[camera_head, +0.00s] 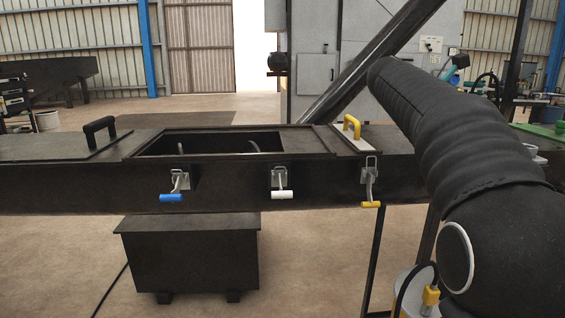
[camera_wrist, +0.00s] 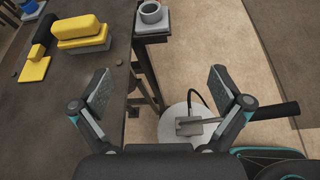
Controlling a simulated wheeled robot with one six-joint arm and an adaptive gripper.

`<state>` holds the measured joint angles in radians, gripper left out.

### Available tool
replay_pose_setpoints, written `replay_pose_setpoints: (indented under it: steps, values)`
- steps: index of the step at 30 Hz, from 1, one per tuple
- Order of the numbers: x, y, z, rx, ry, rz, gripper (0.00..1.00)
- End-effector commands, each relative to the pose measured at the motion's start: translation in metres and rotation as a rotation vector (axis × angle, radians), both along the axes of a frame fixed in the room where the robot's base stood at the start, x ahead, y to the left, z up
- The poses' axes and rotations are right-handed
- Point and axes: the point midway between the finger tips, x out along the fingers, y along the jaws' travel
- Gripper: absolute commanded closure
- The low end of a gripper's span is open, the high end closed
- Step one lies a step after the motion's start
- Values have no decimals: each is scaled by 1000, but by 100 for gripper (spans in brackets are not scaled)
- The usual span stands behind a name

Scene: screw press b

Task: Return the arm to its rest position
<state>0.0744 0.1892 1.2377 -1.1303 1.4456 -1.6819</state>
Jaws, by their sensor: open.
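My arm, in a black ribbed sleeve, fills the right side of the head view and reaches up and forward. My gripper is out of sight there except for a small teal and dark part (camera_head: 457,63) past the arm, which may be its end. In the wrist view my gripper (camera_wrist: 158,92) is open, its two grey-padded fingers wide apart. Nothing is between them. It points down past the edge of a dark table (camera_wrist: 70,130), with floor and a round pale base below.
A dark screw press trough (camera_head: 90,200) crosses the head view, with an open hatch (camera_head: 210,143). Blue (camera_head: 171,197), white (camera_head: 282,195) and yellow (camera_head: 370,205) latch handles hang in front. Yellow blocks (camera_wrist: 80,30) and a grey cup (camera_wrist: 151,12) are near my gripper.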

Motion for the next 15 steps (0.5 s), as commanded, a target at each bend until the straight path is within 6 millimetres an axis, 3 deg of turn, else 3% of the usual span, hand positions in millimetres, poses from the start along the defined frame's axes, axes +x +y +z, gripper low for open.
replay_pose_setpoints:
  steps: [8,15]
  values:
    - [-25,20,-23,138,-158,-6,0]
    - [-64,54,-64,357,-377,-60,0]
